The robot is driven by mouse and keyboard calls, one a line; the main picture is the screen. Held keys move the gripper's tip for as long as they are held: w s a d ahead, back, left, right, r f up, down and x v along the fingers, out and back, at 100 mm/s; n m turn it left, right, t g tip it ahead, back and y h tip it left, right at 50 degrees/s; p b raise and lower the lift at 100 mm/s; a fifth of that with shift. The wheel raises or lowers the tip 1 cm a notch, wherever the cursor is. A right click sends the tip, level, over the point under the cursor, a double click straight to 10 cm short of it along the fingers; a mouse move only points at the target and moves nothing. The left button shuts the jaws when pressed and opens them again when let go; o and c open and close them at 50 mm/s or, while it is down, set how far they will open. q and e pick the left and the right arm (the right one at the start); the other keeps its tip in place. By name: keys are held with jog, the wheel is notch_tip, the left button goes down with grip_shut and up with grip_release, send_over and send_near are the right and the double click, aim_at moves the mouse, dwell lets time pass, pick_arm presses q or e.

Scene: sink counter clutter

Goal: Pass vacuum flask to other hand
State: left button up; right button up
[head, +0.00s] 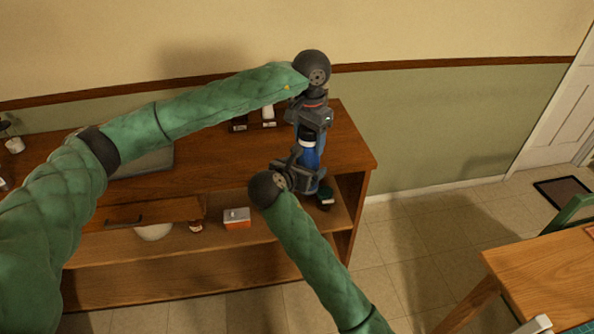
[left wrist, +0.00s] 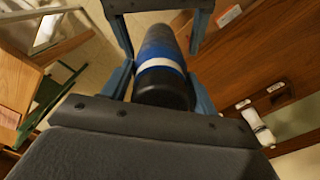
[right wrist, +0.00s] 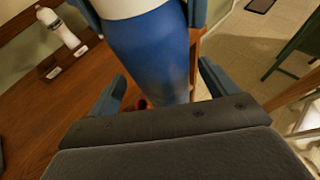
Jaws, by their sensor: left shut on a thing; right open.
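The vacuum flask (head: 309,157) is blue with a white band and a black cap. It stands roughly upright, cap up, in the head view, beside the counter's right end. My left gripper (head: 310,124) is shut on its upper part from above; in the left wrist view the flask (left wrist: 160,62) shows its cap closest. My right gripper (head: 305,173) is open at the lower body. In the right wrist view the blue body (right wrist: 150,55) fills the space between my fingers, with a gap visible on the right. The flask's base is hidden.
The wooden counter (head: 345,150) has an open shelf below. A white bottle (right wrist: 58,28) stands on top towards the wall. A wooden table (head: 545,270) stands at right, with clear floor between.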

jog(key=shift+x, duration=0.9)
jog(key=c, duration=1.3)
pick_arm(q)
jog(key=o, duration=1.8)
pick_arm(e)
jog(key=shift+c, duration=0.6)
pick_arm(q)
jog(key=shift+r, duration=0.15)
